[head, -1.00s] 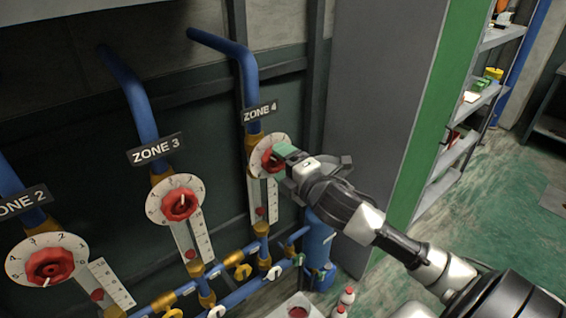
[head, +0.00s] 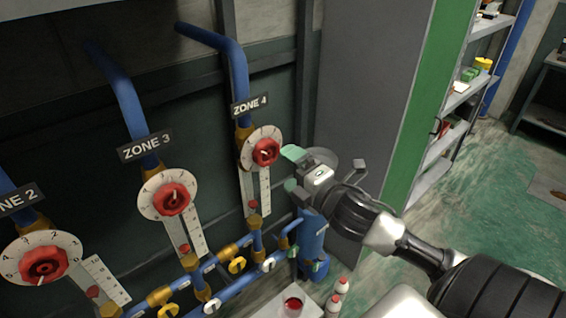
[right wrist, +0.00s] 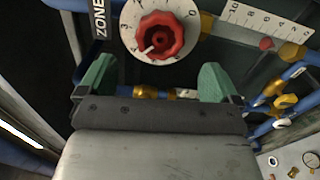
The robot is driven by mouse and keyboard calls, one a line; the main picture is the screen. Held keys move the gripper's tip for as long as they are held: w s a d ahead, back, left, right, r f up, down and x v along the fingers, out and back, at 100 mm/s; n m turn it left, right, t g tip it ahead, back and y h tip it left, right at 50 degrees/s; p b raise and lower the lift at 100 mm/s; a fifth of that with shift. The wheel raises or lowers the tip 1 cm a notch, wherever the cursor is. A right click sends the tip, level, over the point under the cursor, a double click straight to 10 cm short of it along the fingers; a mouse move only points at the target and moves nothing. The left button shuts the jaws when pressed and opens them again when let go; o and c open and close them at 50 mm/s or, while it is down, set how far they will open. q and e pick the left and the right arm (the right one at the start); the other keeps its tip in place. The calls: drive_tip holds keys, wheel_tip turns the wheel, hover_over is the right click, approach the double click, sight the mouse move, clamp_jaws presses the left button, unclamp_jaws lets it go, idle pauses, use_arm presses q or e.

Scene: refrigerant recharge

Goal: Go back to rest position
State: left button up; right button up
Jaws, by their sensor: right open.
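My right gripper (head: 292,168) is open and empty, with green fingertips, just right of the Zone 4 dial (head: 262,148) and apart from its red knob. In the right wrist view, its two fingers (right wrist: 155,82) are spread wide, with the red knob (right wrist: 160,36) beyond them. The Zone 3 dial (head: 168,194) and the Zone 2 dial (head: 43,264) are on the pipes to the left. My left gripper is not in view.
Blue pipes with yellow valves (head: 237,265) run below the dials. A blue cylinder (head: 313,245) stands below my right gripper. White bottles (head: 341,285) and a red-topped container (head: 293,304) are at the bottom. A grey cabinet (head: 362,90) stands behind; shelves (head: 455,110) are at the right.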

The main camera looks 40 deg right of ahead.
drive_tip(key=shift+s, duration=0.55)
drive_tip(key=d+f+m+g+h+b, duration=0.1)
drive_tip(key=d+f+m+g+h, duration=0.15)
drive_tip(key=f, duration=0.75)
drive_tip(key=d+f+m+g+h+b, duration=0.15)
drive_tip(key=d+f+m, duration=0.25)
drive_tip(key=f, duration=0.6)
drive_tip(key=s+f+m+g, duration=0.2)
drive_tip(key=s+f, duration=0.1)
drive_tip(key=f, duration=0.6)
drive_tip(key=s+f+m+g, duration=0.2)
drive_tip(key=f, duration=0.7)
drive_tip(key=s+a+f+m+g+y+b, duration=0.1)
drive_tip(key=s+a+f+m+g, duration=0.15)
drive_tip(key=s+f, duration=0.65)
drive_tip(key=s+a+f+m+g, duration=0.25)
drive_tip(key=s+f, duration=0.35)
drive_tip(key=f, duration=0.5)
drive_tip(key=s+a+f+g, duration=0.1)
drive_tip(key=s+a+f, duration=0.2)
drive_tip(key=s, duration=0.2)
drive_tip(key=s+a+f+m+g+y+b, duration=0.1)
drive_tip(key=s+a+f, duration=0.2)
drive_tip(key=s, duration=0.3)
drive_tip(key=s+a+f+m+g, duration=0.1)
drive_tip(key=s+a+f+g, duration=0.1)
drive_tip(key=s+a, duration=0.3)
drive_tip(key=shift+s+f, duration=0.4)
drive_tip(key=shift+s, duration=0.2)
